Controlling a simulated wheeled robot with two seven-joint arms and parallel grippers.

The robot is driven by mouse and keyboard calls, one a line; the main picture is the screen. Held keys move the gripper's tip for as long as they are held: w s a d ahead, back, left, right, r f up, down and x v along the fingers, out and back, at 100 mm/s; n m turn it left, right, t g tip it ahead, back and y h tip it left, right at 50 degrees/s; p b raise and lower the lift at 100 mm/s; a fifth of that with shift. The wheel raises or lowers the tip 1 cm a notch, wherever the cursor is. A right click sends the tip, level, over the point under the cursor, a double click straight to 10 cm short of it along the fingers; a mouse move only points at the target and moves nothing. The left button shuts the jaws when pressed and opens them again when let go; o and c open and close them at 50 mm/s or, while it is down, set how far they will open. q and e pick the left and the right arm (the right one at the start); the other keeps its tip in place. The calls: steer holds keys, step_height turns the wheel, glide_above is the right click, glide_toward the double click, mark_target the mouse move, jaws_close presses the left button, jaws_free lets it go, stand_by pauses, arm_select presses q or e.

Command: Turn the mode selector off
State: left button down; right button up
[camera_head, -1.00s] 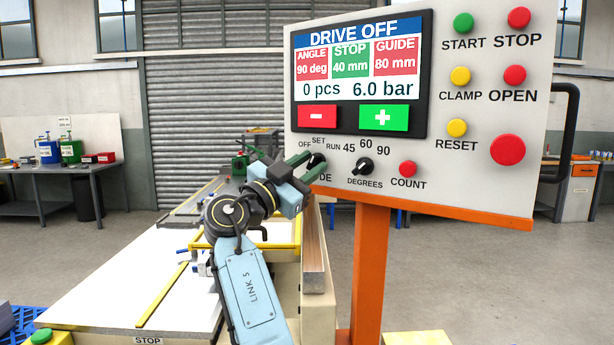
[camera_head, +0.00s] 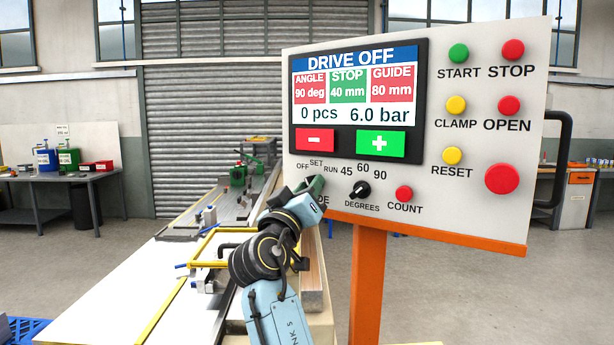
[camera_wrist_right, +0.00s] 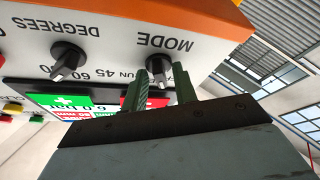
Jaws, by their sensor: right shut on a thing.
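The mode selector is a black knob above the word MODE at the lower left of the control panel (camera_head: 460,200). In the head view my right gripper (camera_head: 314,185) covers it. In the right wrist view the mode selector (camera_wrist_right: 158,70) shows between the two green fingers of my right gripper (camera_wrist_right: 160,82), which is shut on it. The OFF, SET and RUN marks stand around it in the head view. Its exact pointing is hard to read. The screen (camera_head: 355,95) reads DRIVE OFF. My left gripper is not in view.
The degrees knob (camera_head: 359,190) and red count button (camera_head: 404,194) are just right of the mode selector. Several coloured buttons line the panel's right side. An orange post (camera_head: 368,275) holds the panel. A machine bed with a yellow frame (camera_head: 203,248) lies to the left.

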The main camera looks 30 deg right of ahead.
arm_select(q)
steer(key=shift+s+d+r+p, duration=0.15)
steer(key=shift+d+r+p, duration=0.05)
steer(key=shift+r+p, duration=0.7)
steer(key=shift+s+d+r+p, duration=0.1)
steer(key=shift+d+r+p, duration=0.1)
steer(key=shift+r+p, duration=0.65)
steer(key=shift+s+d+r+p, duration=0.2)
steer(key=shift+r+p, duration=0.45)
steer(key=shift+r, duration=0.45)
arm_select(e)
steer(key=shift+s+r+n+t+y, duration=0.1)
steer(key=shift+n+t+y, duration=0.3)
steer(key=shift+n, duration=0.85)
steer(key=shift+r+n+t+y, duration=0.15)
steer(key=shift+n+y, duration=0.45)
steer(key=shift+n, duration=0.65)
steer(key=shift+f, duration=0.15)
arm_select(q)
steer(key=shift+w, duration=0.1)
arm_select(e)
steer(key=o, duration=0.6)
steer(key=shift+d, duration=0.1)
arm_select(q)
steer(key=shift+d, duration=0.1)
